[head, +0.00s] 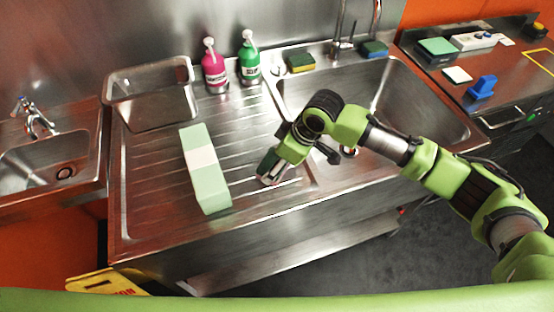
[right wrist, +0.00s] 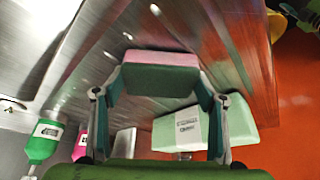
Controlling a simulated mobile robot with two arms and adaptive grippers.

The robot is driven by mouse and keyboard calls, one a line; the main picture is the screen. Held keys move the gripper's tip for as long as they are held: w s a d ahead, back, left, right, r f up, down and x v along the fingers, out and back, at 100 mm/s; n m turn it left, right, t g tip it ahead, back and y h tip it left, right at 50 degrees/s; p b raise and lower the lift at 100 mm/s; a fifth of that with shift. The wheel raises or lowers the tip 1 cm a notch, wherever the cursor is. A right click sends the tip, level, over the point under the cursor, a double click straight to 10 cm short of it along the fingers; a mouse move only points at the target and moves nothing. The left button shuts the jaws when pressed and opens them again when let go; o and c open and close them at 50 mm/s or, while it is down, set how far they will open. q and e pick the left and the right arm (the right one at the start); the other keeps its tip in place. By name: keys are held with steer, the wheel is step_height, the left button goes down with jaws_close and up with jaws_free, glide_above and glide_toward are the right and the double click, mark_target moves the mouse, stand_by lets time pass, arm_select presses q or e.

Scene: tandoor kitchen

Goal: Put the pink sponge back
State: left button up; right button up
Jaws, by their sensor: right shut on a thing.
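The pink sponge (right wrist: 160,75), pink on one face and dark green on the other, is between the fingers of my right gripper (right wrist: 158,85) in the right wrist view. The gripper is shut on it. In the head view my right gripper (head: 269,177) is low over the ribbed drainboard, right of the long pale green and white block; the sponge is mostly hidden there. I cannot tell if the sponge touches the drainboard. A yellow and green sponge (head: 301,62) and a blue and green sponge (head: 374,49) lie on the sink's back ledge. My left gripper is not in view.
The pale green block (head: 211,187) lies on the drainboard (head: 150,190). A metal tub (head: 150,88), a pink bottle (head: 214,68) and a green bottle (head: 249,62) stand behind. The sink basin (head: 410,105) is to the right, partly behind my right arm.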

steer(key=o, duration=1.2)
steer(key=shift+c, duration=0.2)
steer(key=b+v, duration=0.1)
steer(key=v, duration=1.1)
steer(key=shift+b, duration=0.35)
steer(key=shift+s+f, duration=0.1)
